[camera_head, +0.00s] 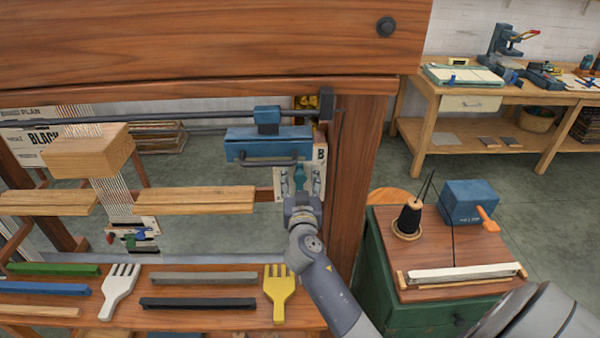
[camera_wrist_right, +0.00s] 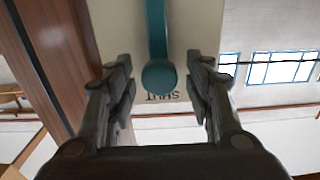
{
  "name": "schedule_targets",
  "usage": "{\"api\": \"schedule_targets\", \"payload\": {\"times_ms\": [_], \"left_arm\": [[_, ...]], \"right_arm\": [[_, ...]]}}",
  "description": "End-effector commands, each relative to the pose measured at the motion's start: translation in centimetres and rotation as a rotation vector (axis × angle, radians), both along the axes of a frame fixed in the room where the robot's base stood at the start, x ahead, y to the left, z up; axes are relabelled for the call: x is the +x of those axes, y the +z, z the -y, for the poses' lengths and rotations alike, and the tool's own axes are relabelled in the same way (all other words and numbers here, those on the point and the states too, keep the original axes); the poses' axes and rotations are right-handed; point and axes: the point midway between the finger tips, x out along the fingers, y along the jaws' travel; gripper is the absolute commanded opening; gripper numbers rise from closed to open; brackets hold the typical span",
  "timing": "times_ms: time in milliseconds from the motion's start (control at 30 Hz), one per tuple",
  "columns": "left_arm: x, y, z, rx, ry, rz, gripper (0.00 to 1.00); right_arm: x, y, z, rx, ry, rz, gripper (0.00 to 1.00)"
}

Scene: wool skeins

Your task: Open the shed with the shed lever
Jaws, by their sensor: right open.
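The shed lever (camera_wrist_right: 158,70) is a teal bar with a rounded end. In the right wrist view it comes down from the top, in front of a cream plate (camera_wrist_right: 112,30) with dark letters that seem to read SHUT upside down. In the head view the lever (camera_head: 300,176) is small, by the loom's right post. My right gripper (camera_head: 301,184) is open in front of the plate. Its two fingers stand on either side of the lever's end, with gaps visible in the wrist view (camera_wrist_right: 160,78). My left gripper is not in view.
The loom's wooden post (camera_head: 357,160) stands close right of the gripper. A blue clamp-like block (camera_head: 268,148) on a rod hangs above left. A shelf below holds a yellow comb (camera_head: 279,290), a white comb (camera_head: 121,290) and bars. A green cabinet (camera_head: 385,285) stands at right.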

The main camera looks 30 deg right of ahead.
Motion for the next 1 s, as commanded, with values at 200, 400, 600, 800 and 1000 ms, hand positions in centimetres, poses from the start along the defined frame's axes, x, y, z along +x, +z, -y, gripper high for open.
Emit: {"api": "schedule_targets", "payload": {"times_ms": [200,400,600,800,1000], "left_arm": [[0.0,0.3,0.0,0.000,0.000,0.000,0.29],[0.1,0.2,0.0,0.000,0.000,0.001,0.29],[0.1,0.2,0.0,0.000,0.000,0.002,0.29],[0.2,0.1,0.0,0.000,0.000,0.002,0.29],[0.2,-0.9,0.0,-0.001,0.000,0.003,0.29]], "right_arm": [[0.7,0.0,0.5,0.000,-0.001,0.000,0.48],[0.7,0.0,0.5,0.000,0.000,0.000,0.48],[0.7,0.0,0.5,0.000,0.000,0.000,0.03],[0.7,-0.1,0.5,0.003,0.000,0.002,0.00],[0.4,-0.3,0.9,0.047,-0.001,0.030,0.00]]}}
